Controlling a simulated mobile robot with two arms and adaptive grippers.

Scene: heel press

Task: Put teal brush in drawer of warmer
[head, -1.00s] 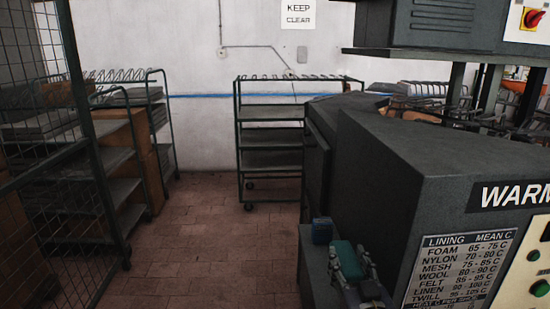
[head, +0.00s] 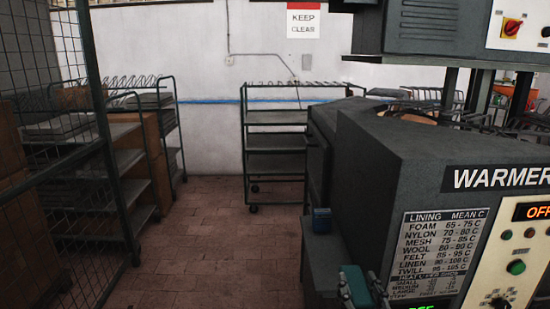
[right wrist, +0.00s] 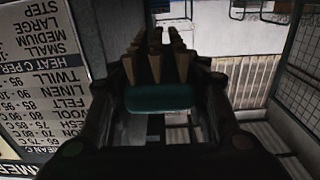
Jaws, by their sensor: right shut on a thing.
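The teal brush (head: 354,284) is in my right gripper (head: 372,290), low in the head view beside the warmer's near left corner. The right wrist view shows its teal back (right wrist: 158,98) between the fingers (right wrist: 160,85), with rows of tan tufts pointing away. The warmer (head: 420,160) is a big dark grey cabinet with a "WARMER" sign, a lining chart and a control panel. I cannot make out its drawer in these views. My left gripper is out of view.
A wheeled rack (head: 276,142) stands behind, and shelving with a mesh side (head: 85,160) is at left. The brown tiled floor (head: 210,240) between is clear.

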